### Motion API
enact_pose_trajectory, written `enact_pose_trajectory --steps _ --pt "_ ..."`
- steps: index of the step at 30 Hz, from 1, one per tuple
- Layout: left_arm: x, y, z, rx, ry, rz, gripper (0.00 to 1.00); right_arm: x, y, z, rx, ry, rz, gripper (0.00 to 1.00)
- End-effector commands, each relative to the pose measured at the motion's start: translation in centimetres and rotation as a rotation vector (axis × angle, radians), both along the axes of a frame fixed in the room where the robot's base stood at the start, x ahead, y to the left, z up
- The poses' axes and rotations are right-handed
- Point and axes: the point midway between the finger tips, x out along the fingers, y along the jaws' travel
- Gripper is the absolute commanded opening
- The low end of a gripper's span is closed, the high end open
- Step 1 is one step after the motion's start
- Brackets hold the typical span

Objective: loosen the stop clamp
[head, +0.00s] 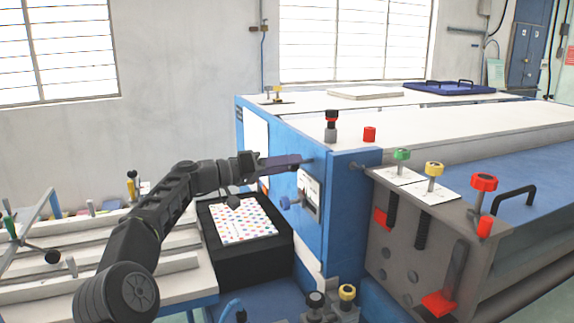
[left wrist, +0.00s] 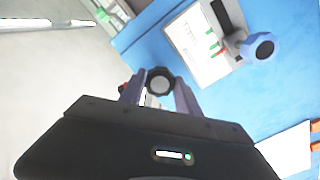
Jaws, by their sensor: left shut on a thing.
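My left gripper (head: 292,161) reaches the left side face of the blue machine (head: 352,215), above a white scale panel (head: 310,193). In the left wrist view the two purple-grey fingers (left wrist: 160,92) are shut on a black round knob (left wrist: 160,80) with a grey centre. This knob may be the stop clamp; no label shows. The head view hides it behind the fingers. A blue knob (left wrist: 258,48) stands beside the scale panel (left wrist: 203,45), clear of the fingers; it also shows in the head view (head: 287,201). My right gripper is not in view.
A black box with a dotted sheet (head: 245,222) stands below my left gripper. Green (head: 402,155), yellow (head: 434,169) and red (head: 483,182) knobs stand on the grey bracket at right. A rack with white rails (head: 40,285) is at the left.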

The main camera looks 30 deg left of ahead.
Motion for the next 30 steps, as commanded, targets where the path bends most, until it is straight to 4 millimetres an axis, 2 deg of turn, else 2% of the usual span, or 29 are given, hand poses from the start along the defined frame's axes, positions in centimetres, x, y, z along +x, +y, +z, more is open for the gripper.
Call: enact_pose_trajectory --steps 21,30 --pt "0.0 0.0 0.3 -0.495 0.439 0.001 0.0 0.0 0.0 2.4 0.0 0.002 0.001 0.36" --pt "0.0 0.1 0.2 -0.62 0.551 0.002 0.0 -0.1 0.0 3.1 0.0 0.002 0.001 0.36"
